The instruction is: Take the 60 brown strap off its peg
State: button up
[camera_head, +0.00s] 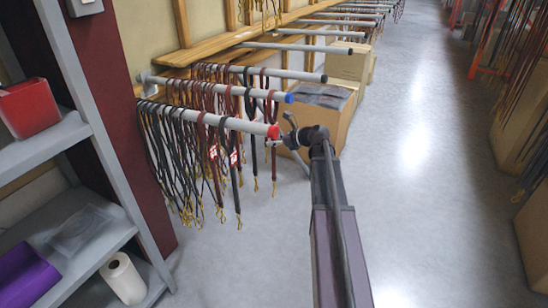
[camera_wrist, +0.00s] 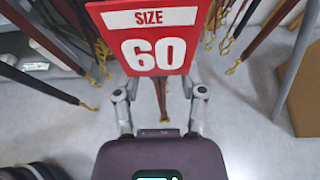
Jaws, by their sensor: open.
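In the wrist view a red and white tag reading "SIZE 60" (camera_wrist: 150,50) hangs close in front of my gripper (camera_wrist: 160,90). My gripper is open and its fingers stand apart on both sides. A brown strap end with a metal clasp (camera_wrist: 161,100) shows below the tag, between the fingers; its upper part is hidden by the tag. In the head view my gripper (camera_head: 289,136) is beside the tip of the red-ended peg (camera_head: 273,131). Brown and black straps hang from this peg, two with red tags (camera_head: 233,157). I cannot tell which one is the 60 strap there.
A blue-ended peg (camera_head: 289,98) with more straps is just behind. Cardboard boxes (camera_head: 310,118) stand behind the pegs. A grey shelf (camera_head: 85,240) is at the left. The floor (camera_head: 420,130) to the right is clear.

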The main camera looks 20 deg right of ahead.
dwell(0.5)
grip_shut()
jog(key=shift+r, duration=0.1)
jog(key=s+d+r+p, duration=0.1)
jog(key=s+d, duration=1)
jog(key=s, duration=0.3)
jog(key=shift+r+p, duration=0.15)
jog(key=shift+p, duration=0.15)
dwell(0.7)
